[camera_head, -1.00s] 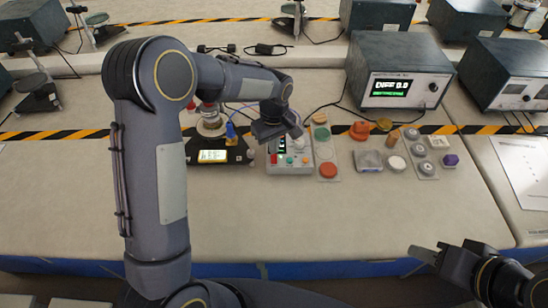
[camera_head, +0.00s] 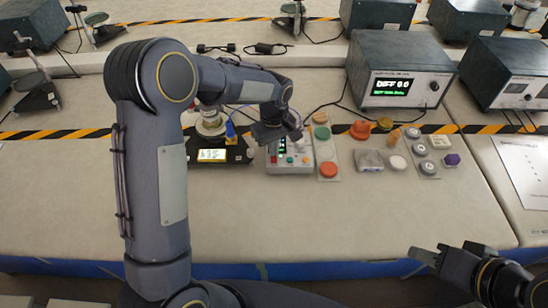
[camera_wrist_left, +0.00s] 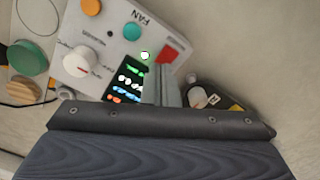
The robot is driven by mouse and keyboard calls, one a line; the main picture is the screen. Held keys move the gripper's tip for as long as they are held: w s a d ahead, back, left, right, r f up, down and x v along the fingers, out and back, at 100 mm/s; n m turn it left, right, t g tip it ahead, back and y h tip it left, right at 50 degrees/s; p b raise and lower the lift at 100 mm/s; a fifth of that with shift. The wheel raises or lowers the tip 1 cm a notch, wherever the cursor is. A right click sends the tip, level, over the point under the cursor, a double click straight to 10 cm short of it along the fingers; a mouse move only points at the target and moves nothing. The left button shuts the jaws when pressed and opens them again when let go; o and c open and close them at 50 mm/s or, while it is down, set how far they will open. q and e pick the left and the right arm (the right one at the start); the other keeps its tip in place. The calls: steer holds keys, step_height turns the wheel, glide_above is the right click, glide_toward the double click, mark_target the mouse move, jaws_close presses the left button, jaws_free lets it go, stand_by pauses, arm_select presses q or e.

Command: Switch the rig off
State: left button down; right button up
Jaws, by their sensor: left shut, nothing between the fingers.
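The grey control box (camera_head: 290,168) stands in the middle of the bench. In the left wrist view its panel (camera_wrist_left: 105,38) shows a FAN label, a white knob (camera_wrist_left: 80,61), an orange button (camera_wrist_left: 91,7), a teal button (camera_wrist_left: 132,31), a lit green lamp (camera_wrist_left: 145,55), a red switch (camera_wrist_left: 172,50) and a lit display (camera_wrist_left: 128,80).
A meter box (camera_head: 400,72) reading DIFF 0.0 stands behind. A black unit with a lit screen (camera_head: 212,155) is left of the control box. Coloured discs (camera_head: 328,170), a purple piece (camera_head: 452,159) and small pieces lie to the right. The front of the bench is clear.

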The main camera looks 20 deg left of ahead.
arm_select(q)
steer(key=shift+f, duration=0.35)
steer(key=shift+s+r, duration=0.1)
steer(key=shift+r+p, duration=2.35)
steer(key=shift+r, duration=1.15)
